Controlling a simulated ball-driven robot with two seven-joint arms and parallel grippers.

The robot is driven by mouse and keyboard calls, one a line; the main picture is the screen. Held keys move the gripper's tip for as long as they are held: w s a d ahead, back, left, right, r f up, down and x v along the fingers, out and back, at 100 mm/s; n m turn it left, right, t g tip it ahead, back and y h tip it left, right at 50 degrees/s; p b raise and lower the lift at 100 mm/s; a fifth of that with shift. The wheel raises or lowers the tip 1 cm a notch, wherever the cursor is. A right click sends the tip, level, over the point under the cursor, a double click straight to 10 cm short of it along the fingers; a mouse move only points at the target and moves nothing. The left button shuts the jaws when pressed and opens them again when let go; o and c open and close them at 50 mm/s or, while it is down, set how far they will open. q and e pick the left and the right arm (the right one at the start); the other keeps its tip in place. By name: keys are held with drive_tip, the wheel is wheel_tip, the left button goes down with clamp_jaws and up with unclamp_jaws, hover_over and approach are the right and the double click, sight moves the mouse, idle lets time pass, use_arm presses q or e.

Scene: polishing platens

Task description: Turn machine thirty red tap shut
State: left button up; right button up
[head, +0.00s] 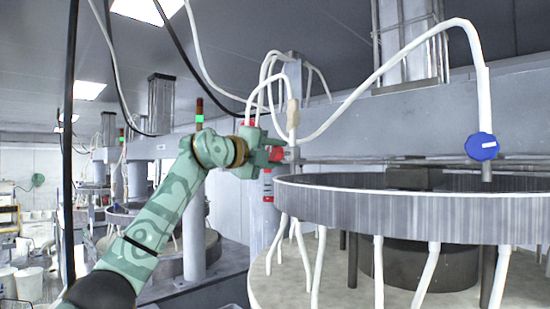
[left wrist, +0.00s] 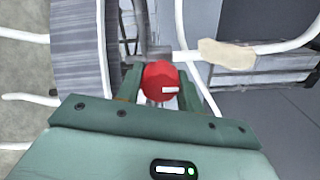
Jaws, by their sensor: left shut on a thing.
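The red tap (head: 277,155) sits on the pipework beside the large round platen in the head view. In the left wrist view the red knob (left wrist: 160,82) has a small white mark on its face. It lies between the two green fingers of my left gripper (left wrist: 160,88). My left gripper (head: 272,152) is shut on the red tap, and its fingers partly cover it in the head view. The machine's number is not readable. My right gripper is not in view.
A blue tap (head: 482,147) hangs on a white hose at the right. The large ridged platen ring (head: 400,215) stands close to the right of my left gripper. White hoses (head: 270,75) loop above and around the gripper. Similar machines stand at the left back.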

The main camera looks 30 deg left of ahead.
use_arm(q)
drive_tip(key=shift+r+n, duration=0.1)
drive_tip(key=shift+n, duration=0.3)
drive_tip(key=o, duration=1)
drive_tip(key=shift+a, duration=0.15)
drive_tip(key=shift+s+a+f+b, duration=0.1)
drive_tip(key=shift+s+f+b, duration=0.1)
drive_tip(key=shift+s+b, duration=0.3)
drive_tip(key=b+v, duration=0.5)
drive_tip(key=v, duration=1)
drive_tip(key=shift+s+a+b, duration=0.15)
drive_tip(key=shift+a+b, duration=0.1)
drive_tip(key=shift+b, duration=0.05)
